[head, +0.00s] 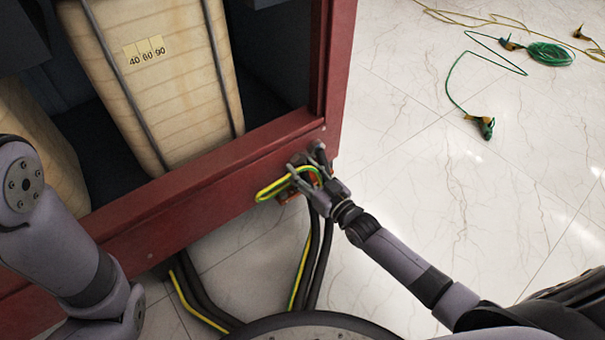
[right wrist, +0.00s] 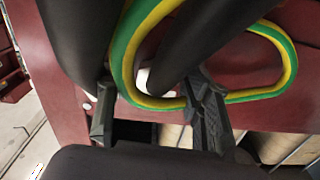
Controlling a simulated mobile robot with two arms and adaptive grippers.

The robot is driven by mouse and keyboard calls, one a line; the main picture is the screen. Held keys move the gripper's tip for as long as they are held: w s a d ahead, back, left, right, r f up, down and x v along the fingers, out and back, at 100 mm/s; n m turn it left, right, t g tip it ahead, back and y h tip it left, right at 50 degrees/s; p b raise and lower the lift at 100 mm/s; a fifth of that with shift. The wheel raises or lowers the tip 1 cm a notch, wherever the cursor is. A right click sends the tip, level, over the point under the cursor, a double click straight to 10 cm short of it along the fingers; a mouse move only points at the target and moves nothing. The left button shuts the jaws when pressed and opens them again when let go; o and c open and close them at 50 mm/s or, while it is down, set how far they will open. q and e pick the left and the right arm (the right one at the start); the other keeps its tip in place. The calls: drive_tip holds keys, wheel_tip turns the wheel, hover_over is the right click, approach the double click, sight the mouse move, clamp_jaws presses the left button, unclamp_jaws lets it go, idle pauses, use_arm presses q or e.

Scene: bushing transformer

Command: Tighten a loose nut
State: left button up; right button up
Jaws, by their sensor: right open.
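My right gripper (head: 309,160) is open at the lower right corner of the red transformer frame (head: 215,172), by a looped yellow-green cable (head: 275,187). In the right wrist view the two fingers (right wrist: 155,112) stand apart, with the yellow-green cable (right wrist: 122,62) and a dark cable (right wrist: 205,45) passing close by them. A small pale, shiny part (right wrist: 143,79) shows between the cables; I cannot tell whether it is the nut. No nut can be made out clearly in the head view. My left arm is at the left edge of the head view, its gripper out of frame.
Dark cables (head: 318,255) hang from the corner to the floor. Cream wound coils (head: 160,75) stand inside the frame. Green and yellow leads with clamps (head: 485,125) lie on the tiled floor at upper right. The floor right of the frame is mostly clear.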

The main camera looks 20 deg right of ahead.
drive_tip(key=shift+w+a, duration=0.1)
drive_tip(key=shift+w, duration=0.15)
drive_tip(key=shift+c, duration=0.5)
drive_tip(key=c, duration=0.8)
